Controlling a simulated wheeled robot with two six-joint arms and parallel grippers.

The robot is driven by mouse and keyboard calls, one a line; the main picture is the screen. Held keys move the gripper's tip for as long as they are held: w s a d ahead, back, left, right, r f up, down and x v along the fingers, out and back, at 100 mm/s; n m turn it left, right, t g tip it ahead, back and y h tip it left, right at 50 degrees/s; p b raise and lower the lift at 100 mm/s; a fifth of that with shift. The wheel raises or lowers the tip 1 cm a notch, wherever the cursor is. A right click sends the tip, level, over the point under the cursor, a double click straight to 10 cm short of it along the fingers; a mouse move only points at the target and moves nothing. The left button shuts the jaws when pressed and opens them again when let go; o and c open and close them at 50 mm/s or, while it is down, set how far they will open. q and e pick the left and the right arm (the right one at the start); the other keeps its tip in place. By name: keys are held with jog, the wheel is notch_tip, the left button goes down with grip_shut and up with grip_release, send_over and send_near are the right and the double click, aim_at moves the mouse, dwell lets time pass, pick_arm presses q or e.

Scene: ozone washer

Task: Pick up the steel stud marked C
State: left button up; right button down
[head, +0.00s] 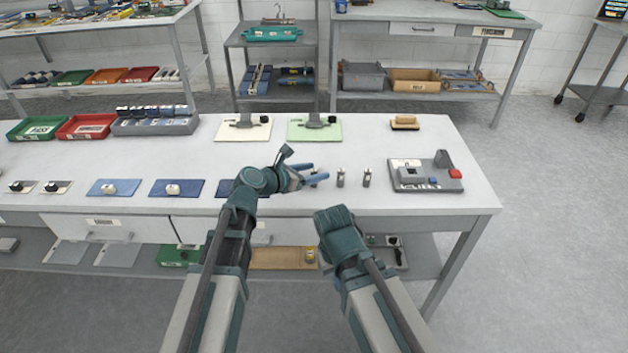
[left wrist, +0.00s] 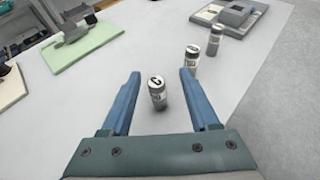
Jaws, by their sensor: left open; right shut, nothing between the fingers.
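The steel stud marked C (left wrist: 157,92) stands upright on the table in the left wrist view, its C on the pale top. It is between the two blue fingers of my left gripper (left wrist: 160,88), with gaps on both sides. In the head view my left gripper (head: 311,172) is open above the table, its fingers pointing right, and largely hides that stud. Two similar studs, the nearer (head: 340,177) and the farther (head: 367,177), stand to its right. My right gripper (head: 334,216) is lower, at the table's front edge; its fingers are hidden.
A grey fixture (head: 425,184) with a red block stands right of the studs. Behind are a green board (head: 314,133), a cream board (head: 243,134) and a brown brush-like block (head: 405,122). Blue mats (head: 176,195) lie left. The table around the studs is otherwise clear.

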pick_arm(q)
jog(key=x, duration=0.1)
jog(key=b+x, duration=0.1)
jog(key=x, duration=0.2)
jog(key=shift+w+a+f+b, duration=0.2)
jog(key=shift+f+b, duration=0.1)
jog(key=shift+f, duration=0.05)
grip_shut()
